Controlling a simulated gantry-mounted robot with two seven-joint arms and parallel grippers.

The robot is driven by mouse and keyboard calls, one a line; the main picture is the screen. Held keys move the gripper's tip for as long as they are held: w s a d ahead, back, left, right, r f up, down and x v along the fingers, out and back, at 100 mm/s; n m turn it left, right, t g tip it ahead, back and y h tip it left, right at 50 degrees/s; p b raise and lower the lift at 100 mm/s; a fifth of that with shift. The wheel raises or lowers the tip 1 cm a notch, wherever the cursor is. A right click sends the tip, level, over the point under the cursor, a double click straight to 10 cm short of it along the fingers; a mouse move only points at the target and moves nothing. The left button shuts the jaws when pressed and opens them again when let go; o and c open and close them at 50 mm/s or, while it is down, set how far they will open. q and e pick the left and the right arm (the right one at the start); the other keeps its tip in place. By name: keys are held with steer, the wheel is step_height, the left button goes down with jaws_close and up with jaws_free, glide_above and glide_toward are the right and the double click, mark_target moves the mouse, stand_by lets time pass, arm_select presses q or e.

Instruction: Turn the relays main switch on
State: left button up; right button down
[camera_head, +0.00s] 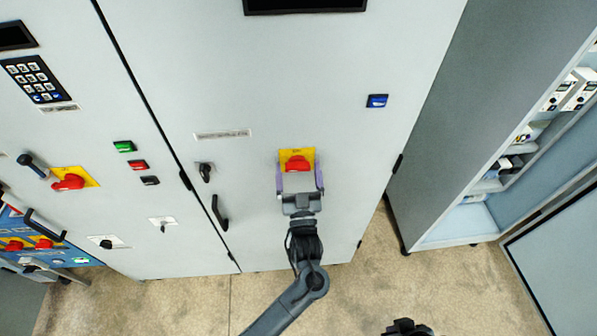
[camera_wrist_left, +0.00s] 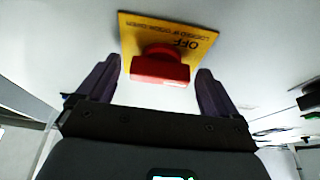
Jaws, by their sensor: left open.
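A red rotary switch (camera_head: 296,163) on a yellow plate (camera_head: 284,154) is on the front of the middle grey cabinet (camera_head: 270,90). My left gripper (camera_head: 300,171) is open in front of it, with one purple finger on each side of the knob. In the left wrist view the red knob (camera_wrist_left: 160,68) lies crosswise between the fingertips (camera_wrist_left: 159,72), with a visible gap on both sides. The yellow plate (camera_wrist_left: 187,31) reads "OFF", upside down. A dark part at the bottom edge (camera_head: 407,327) may be my right gripper; its jaws cannot be made out.
Another red switch on yellow (camera_head: 70,182) is on the left cabinet, near a keypad (camera_head: 34,80) and buttons. A black door handle (camera_head: 219,212) and key lock (camera_head: 205,172) are left of my gripper. An open cabinet (camera_head: 440,150) stands right.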

arm_select(q)
steer(key=c, duration=1)
steer(key=shift+a+r+m+h+p, duration=0.1)
steer(key=shift+r+m+h+p, duration=0.1)
steer(key=shift+m+h+p, duration=1.15)
steer(key=shift+c, duration=0.2)
steer(key=m+g+h+p, duration=0.1)
steer(key=m+p, duration=0.3)
steer(key=m, duration=0.1)
steer(key=m+g+h+p, duration=0.1)
steer(key=m+h+p, duration=0.1)
steer(key=m, duration=0.3)
steer(key=m+g+h+p, duration=0.1)
steer(key=m+h+p, duration=0.1)
steer(key=m+p, duration=0.3)
steer(key=shift+a+r+p, duration=0.15)
steer(key=shift+r+p, duration=0.1)
steer(key=shift+p, duration=0.05)
steer(key=m+g+p, duration=0.1)
steer(key=m+p, duration=0.1)
steer(key=m, duration=0.1)
steer(key=shift+f+g+p, duration=0.1)
steer(key=shift+g+p, duration=0.2)
steer(key=shift+p, duration=0.05)
steer(key=shift+m+g+p, duration=0.3)
steer(key=shift+m+p, duration=0.35)
steer(key=shift+m, duration=0.2)
steer(key=shift+f, duration=0.15)
